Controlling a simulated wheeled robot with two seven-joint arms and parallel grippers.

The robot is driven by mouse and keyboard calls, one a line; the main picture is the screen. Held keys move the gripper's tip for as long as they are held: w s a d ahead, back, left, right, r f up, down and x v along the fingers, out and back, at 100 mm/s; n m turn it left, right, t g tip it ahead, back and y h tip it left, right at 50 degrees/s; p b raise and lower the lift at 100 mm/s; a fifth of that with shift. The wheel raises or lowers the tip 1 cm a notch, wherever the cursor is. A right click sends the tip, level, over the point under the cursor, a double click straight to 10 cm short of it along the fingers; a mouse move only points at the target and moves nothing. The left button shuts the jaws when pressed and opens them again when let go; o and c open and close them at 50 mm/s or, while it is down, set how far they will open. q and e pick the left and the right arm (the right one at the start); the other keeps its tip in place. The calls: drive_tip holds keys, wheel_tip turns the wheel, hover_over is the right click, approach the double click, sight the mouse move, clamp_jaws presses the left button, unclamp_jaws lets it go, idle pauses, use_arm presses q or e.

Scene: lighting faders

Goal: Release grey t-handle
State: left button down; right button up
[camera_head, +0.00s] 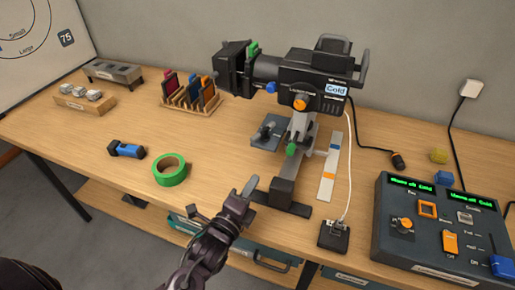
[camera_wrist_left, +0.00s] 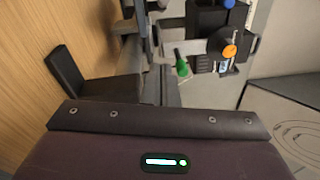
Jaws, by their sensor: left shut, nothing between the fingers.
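A black spotlight fixture (camera_head: 315,82) is mounted on a grey stand on the wooden table. A small grey handle (camera_head: 318,152) sticks out to the right of the stand's post; I take it for the grey T-handle, but it is too small to tell its setting. A green knob (camera_head: 291,150) sits low on the post and also shows in the left wrist view (camera_wrist_left: 181,62). My left gripper (camera_head: 248,187) is shut and empty in front of the stand's base (camera_head: 284,194), left of and below the handle. My right gripper is not in view.
A green tape roll (camera_head: 170,170) and a blue flashlight (camera_head: 126,150) lie to the left. A rack of colour filters (camera_head: 190,97) stands behind. A control console (camera_head: 440,225) is at right. A striped strip (camera_head: 331,165) and white cable lie beside the stand.

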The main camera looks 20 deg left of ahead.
sight(259, 137)
use_arm(q)
drive_tip(key=w+a+r+p, duration=0.1)
drive_tip(key=w+p, duration=0.3)
drive_tip(key=w, duration=0.7)
drive_tip(key=shift+w+a, duration=0.15)
drive_tip(key=shift+a, duration=0.5)
drive_tip(key=shift+r, duration=0.1)
drive_tip(key=shift+h, duration=0.3)
drive_tip(key=shift+a+m+h, duration=0.25)
drive_tip(key=shift+m+h, duration=0.35)
drive_tip(key=shift+a+m+g+h+b, duration=0.25)
drive_tip(key=shift+m+g+h, duration=0.35)
drive_tip(key=shift+h, duration=0.5)
drive_tip(key=shift+a+m+h+b, duration=0.1)
drive_tip(key=shift+m+h+b, duration=0.2)
